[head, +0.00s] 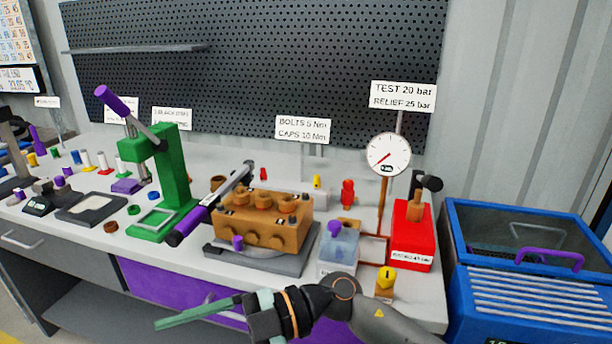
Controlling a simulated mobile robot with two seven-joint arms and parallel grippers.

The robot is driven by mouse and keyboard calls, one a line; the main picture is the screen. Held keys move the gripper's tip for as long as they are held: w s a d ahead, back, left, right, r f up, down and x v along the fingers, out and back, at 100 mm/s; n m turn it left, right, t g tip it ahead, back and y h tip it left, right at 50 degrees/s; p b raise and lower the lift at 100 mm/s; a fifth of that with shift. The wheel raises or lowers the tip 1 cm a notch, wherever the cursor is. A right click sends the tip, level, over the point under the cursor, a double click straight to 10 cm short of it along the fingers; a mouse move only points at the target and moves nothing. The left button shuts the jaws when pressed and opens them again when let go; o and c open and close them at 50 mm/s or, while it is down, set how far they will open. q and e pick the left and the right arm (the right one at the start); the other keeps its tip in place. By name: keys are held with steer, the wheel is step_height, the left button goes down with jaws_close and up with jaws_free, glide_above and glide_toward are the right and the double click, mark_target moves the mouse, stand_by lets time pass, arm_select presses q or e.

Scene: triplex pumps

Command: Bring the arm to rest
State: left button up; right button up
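My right arm (370,312) comes in from the lower right and reaches left across the front of the bench. Its gripper (175,322) has green fingers pointing left, in front of the purple drawer front. The fingers overlap in this view, so I cannot tell whether they are open or shut. I see nothing held between them. My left gripper is not in view.
A brown pump block (262,222) sits on a grey plate, with a purple-handled wrench (210,207) beside it. A green press (172,180), pressure gauge (388,155), red box (411,235) and clear container (338,250) stand on the bench. A blue crate (520,300) is at right.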

steer(key=w+d+m+t+y, duration=0.55)
steer(key=w+m+t, duration=0.25)
steer(key=m+t, duration=0.6)
steer(key=w+d+f+m+t+h, duration=0.3)
steer(key=d+f+m+t+h, duration=0.6)
steer(key=d+f+m+h, duration=0.55)
steer(key=s+d+f+g+h, duration=0.2)
steer(key=s+d+f+g, duration=0.2)
steer(key=s+f, duration=0.5)
steer(key=s+d+f+g+h, duration=0.2)
steer(key=s+d+f+g, duration=0.2)
steer(key=s+f, duration=0.5)
arm_select(q)
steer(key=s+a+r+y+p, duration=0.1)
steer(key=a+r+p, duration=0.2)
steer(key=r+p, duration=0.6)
steer(key=p, duration=0.3)
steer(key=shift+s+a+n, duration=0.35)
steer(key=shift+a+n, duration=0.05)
arm_select(e)
steer(key=w+d+r+t+h, duration=0.1)
steer(key=d+r, duration=0.2)
steer(key=r, duration=0.4)
steer(key=shift+d+r, duration=0.25)
steer(key=shift+d, duration=0.05)
